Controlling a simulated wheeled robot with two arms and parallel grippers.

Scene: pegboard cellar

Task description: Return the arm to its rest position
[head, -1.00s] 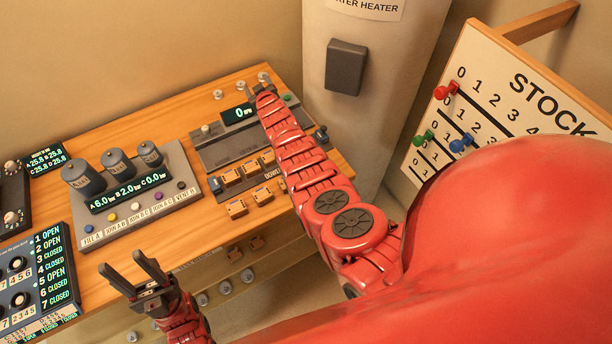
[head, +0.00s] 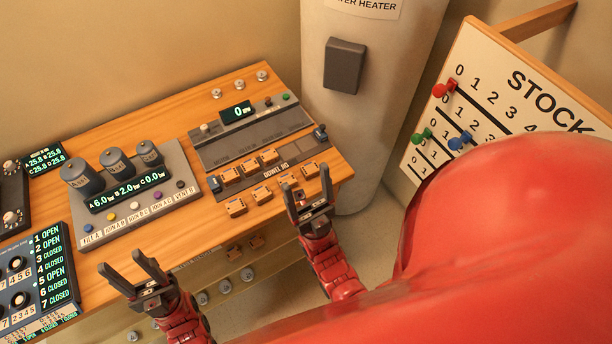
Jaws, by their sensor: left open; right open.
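My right gripper (head: 308,188) is open and empty, in front of the wooden bench's right front edge. Its black fingers point up toward the orange-brown blocks. My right arm (head: 336,268) is drawn back and bent, coming up from below. My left gripper (head: 134,274) is open and empty at the bench's front edge, lower left. Its fingers are apart and touch nothing that I can see. Part of my red body covers the lower right of the view.
The wooden bench (head: 112,262) holds a grey console (head: 250,142) with several orange-brown blocks (head: 236,207), a three-cylinder panel (head: 140,205) and a valve display (head: 52,262). A grey water heater (head: 385,110) stands behind right. A STOCK pegboard (head: 500,62) is at the right.

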